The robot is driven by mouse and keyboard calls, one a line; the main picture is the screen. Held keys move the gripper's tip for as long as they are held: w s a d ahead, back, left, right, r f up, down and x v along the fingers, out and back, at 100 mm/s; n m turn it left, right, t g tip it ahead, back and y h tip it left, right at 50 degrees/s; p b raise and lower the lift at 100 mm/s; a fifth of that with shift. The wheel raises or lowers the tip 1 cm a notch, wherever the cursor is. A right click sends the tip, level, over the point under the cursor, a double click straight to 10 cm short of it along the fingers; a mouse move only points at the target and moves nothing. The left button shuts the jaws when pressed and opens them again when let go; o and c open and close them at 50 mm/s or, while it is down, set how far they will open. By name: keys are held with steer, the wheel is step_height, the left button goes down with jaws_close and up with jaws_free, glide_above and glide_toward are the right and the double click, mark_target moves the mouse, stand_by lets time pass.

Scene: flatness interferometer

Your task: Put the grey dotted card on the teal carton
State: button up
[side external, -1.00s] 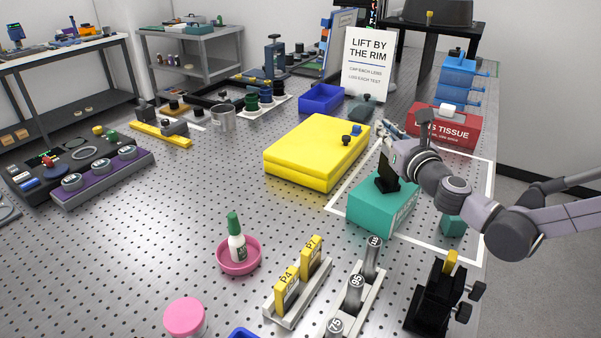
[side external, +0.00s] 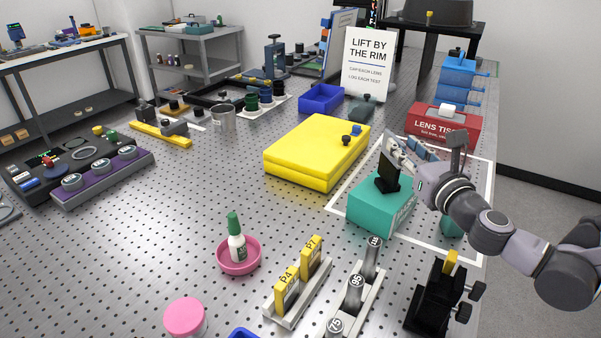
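The teal carton (side external: 371,215) stands on the perforated table at right of centre, inside a white outlined area. A black foot (side external: 387,184) rests on its top, with a thin grey upright panel (side external: 388,150) rising from it, slightly tilted. This panel looks like the grey card; its dots are too small to make out. My gripper (side external: 411,151) is just right of the panel, above the carton's right side. Its fingers look spread, with no object visible between them. Whether a finger still touches the panel is unclear.
A yellow box (side external: 315,150) lies left of the carton, with small dark knobs on it. A small teal item (side external: 451,226) is partly hidden under my arm. A black clamp stand (side external: 432,298) stands in front.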

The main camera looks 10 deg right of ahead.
steer(key=s+d+f+m+g+h, duration=0.2)
steer(key=s+d+m+g, duration=0.15)
steer(key=d+m, duration=0.45)
steer(key=s+d+f+m+g+h, duration=0.2)
steer(key=s+d+m, duration=0.35)
steer(key=m, duration=0.45)
steer(key=s+f+m+g+y, duration=0.4)
steer(key=s+m, duration=0.8)
steer(key=m, duration=0.6)
step_height(320, 180, down, 2)
steer(key=shift+s+d+f+g, duration=0.15)
steer(key=shift+d+g, duration=0.2)
steer(key=shift+g, duration=0.4)
